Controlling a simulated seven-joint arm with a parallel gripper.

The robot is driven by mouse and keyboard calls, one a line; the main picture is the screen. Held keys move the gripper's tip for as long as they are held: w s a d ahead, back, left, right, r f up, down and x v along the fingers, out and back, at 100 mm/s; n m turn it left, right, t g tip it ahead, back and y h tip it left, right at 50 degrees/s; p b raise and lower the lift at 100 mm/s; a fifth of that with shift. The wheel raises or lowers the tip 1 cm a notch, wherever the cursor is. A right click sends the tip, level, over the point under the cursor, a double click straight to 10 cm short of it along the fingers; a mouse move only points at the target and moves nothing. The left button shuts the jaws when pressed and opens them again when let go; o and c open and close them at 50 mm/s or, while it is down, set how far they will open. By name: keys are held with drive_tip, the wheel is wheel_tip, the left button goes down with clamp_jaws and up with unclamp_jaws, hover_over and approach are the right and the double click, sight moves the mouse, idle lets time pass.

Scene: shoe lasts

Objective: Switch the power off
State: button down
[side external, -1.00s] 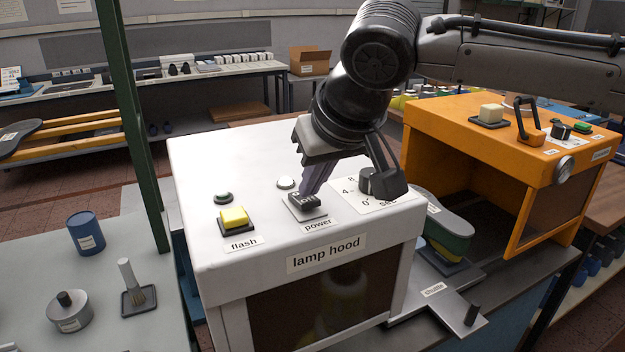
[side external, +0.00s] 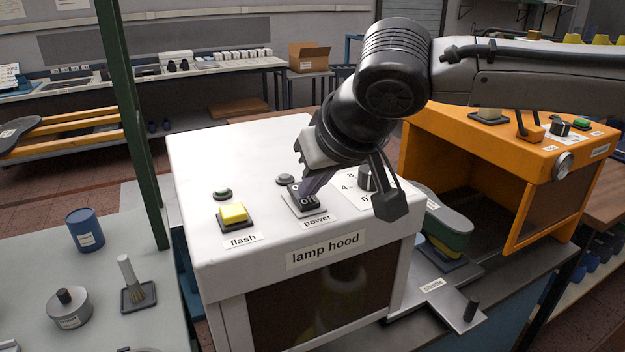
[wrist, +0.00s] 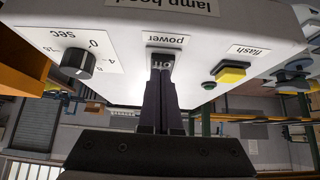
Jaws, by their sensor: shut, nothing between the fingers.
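The power switch (side external: 308,201) is a dark rocker on a pale plate, on top of the white lamp hood (side external: 215,165), above the "power" label. Its near face, marked "Off", shows, and its far part is hidden by my fingers. The small round indicator (side external: 285,180) behind it looks dull grey. My gripper (side external: 311,187) is shut and empty, with its fingertips down at the rocker's far side. In the wrist view the fingertips (wrist: 161,73) meet the switch (wrist: 162,60); whether they press it I cannot tell.
The yellow flash button (side external: 233,213) and a green round light (side external: 222,194) sit left of the switch. A black timer knob (wrist: 77,63) is close on its other side. An orange hood (side external: 450,125) stands to the right, and a green post (side external: 133,120) at left.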

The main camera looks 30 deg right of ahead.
sight(310, 202)
drive_tip(key=shift+w+r, duration=0.3)
drive_tip(key=shift+w, duration=0.25)
drive_tip(key=shift+r, duration=0.1)
drive_tip(key=shift+r, duration=0.4)
drive_tip(key=r, duration=0.2)
drive_tip(key=shift+s+r, duration=0.3)
drive_tip(key=shift+r, duration=0.05)
drive_tip(key=s+r, duration=0.6)
drive_tip(key=s, duration=0.2)
drive_tip(key=shift+s, duration=0.25)
drive_tip(key=shift+w+d+f, duration=0.1)
